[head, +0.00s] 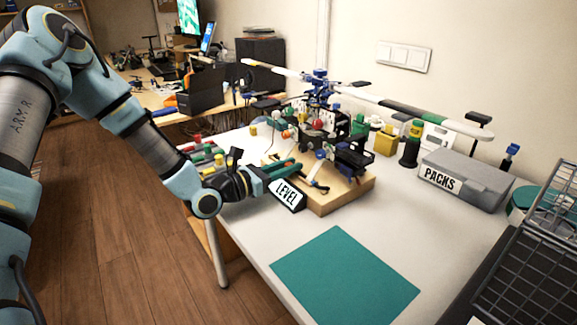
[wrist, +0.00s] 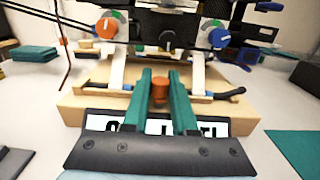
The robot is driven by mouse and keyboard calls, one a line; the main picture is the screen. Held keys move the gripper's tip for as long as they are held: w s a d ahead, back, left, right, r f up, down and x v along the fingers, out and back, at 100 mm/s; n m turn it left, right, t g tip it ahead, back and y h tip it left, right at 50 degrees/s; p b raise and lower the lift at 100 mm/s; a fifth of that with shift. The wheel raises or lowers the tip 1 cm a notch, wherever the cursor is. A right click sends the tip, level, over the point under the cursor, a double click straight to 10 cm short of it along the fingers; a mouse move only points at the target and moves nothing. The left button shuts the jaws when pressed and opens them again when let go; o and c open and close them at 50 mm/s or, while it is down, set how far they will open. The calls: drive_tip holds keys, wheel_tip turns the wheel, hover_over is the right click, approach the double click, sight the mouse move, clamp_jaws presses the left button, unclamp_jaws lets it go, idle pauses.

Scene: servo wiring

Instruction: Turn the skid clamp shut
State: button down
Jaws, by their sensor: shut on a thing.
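A model helicopter (head: 325,125) stands on a pale wooden block (head: 345,195), which also shows in the wrist view (wrist: 75,108). My gripper (head: 298,164) reaches in from the left, low over the block. In the wrist view its two green fingers (wrist: 160,90) are shut on a small orange knob (wrist: 159,82), which I take to be the skid clamp. The knob's lower part and the clamp's turn angle are hidden by the fingers. In the head view the knob cannot be made out.
A LEVEL sign (head: 287,195) stands close by my gripper. Above the block are an orange dial knob (wrist: 107,27) and a blue one (wrist: 218,38). A grey PACKS case (head: 465,180) sits at the right. A green mat (head: 345,278) lies bare on the table front.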

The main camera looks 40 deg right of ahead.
drive_tip(key=shift+m+g+y, duration=0.3)
drive_tip(key=shift+m+g, duration=0.8)
drive_tip(key=shift+g, duration=0.6)
drive_tip(key=c, duration=0.7)
unclamp_jaws()
drive_tip(key=b+v, duration=0.1)
drive_tip(key=v, duration=1)
drive_tip(key=shift+b, duration=0.3)
